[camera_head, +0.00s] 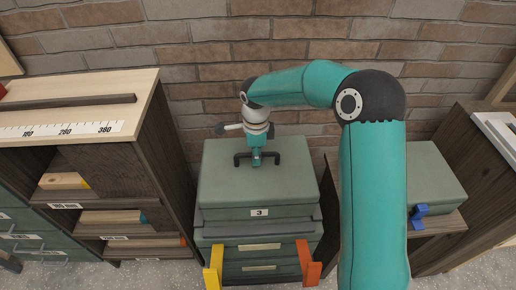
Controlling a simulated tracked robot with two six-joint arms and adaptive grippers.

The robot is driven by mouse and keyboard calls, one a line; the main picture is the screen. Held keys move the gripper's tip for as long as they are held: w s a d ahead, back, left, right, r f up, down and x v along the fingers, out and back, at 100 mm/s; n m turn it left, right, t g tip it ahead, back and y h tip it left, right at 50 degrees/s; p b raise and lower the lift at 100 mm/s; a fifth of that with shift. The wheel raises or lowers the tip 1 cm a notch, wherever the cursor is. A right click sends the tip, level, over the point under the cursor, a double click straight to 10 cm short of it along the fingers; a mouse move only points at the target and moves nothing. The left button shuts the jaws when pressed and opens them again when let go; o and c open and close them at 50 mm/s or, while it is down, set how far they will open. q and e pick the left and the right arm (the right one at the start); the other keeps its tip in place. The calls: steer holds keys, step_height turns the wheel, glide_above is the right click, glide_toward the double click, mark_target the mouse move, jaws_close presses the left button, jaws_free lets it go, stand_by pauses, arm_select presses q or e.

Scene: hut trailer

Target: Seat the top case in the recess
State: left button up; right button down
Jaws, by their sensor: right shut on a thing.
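The top case (225,183) is a grey-green box with a label "3" on its front and a dark bar handle on its lid. My right gripper (256,161) is shut on that handle from above, with the arm reaching in from the right. The case is over the lower green stack (259,252) with pale label strips. A grey ledge (259,229) shows just below the case's front edge. The case hides the recess, and I cannot tell whether it rests fully inside. My left gripper is not in view.
A yellow latch (213,268) and an orange latch (308,264) stick out at the stack's front. A wooden shelf unit (115,160) with a ruler stands close on the left. Another green case (430,175) with a blue latch (418,217) is at right. A brick wall is behind.

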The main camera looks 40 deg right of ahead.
steer(key=shift+f, duration=2)
steer(key=c, duration=1.2)
jaws_free()
steer(key=shift+o, duration=0.2)
step_height(320, 180, up, 12)
steer(key=shift+f, duration=0.1)
